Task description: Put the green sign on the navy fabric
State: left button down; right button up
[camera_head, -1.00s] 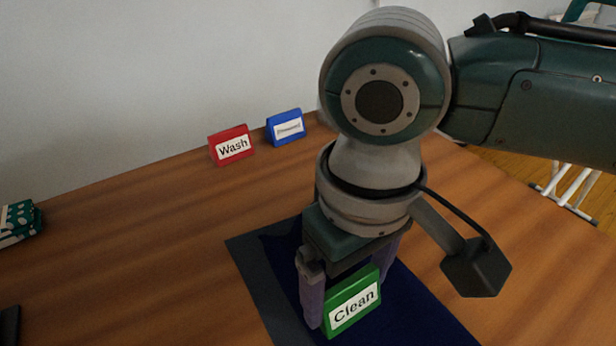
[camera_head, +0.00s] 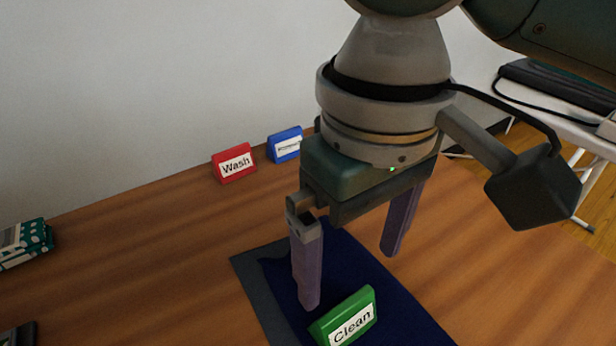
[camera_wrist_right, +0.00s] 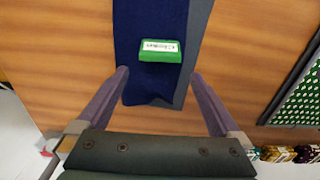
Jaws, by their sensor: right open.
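The green sign (camera_head: 345,318), labelled "Clean", stands on the navy fabric (camera_head: 400,308) in the head view. In the right wrist view the green sign (camera_wrist_right: 160,50) rests on the navy fabric (camera_wrist_right: 150,85), near the fabric's end. My right gripper (camera_head: 352,280) is open and empty, above and behind the sign. Its two purple fingers are wide apart, and in the right wrist view the gripper (camera_wrist_right: 160,73) has nothing between its fingertips. My left gripper is not in view.
A red "Wash" sign (camera_head: 234,163) and a blue sign (camera_head: 285,145) stand near the wall. A dark grey cloth (camera_head: 262,285) shows along the navy fabric's edge. Wooden table (camera_head: 150,240) between is clear.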

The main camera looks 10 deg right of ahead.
jog(key=s+a+t+y, duration=0.1)
jog(key=s+a+y, duration=0.3)
jog(key=s+a, duration=0.1)
jog(key=s+d+f+m+t+h, duration=0.1)
jog(key=s+d+h, duration=0.1)
jog(key=d, duration=0.5)
jog(key=s+d+f+m+t+h, duration=0.1)
jog(key=s+d+f, duration=0.1)
jog(key=s+d, duration=0.3)
jog(key=shift+d+t+h, duration=0.3)
jog(key=shift+d+h, duration=0.1)
jog(key=shift+d, duration=0.8)
jog(key=shift+s, duration=0.1)
notch_tip(320, 180, up, 57)
jog(key=p, duration=5.7)
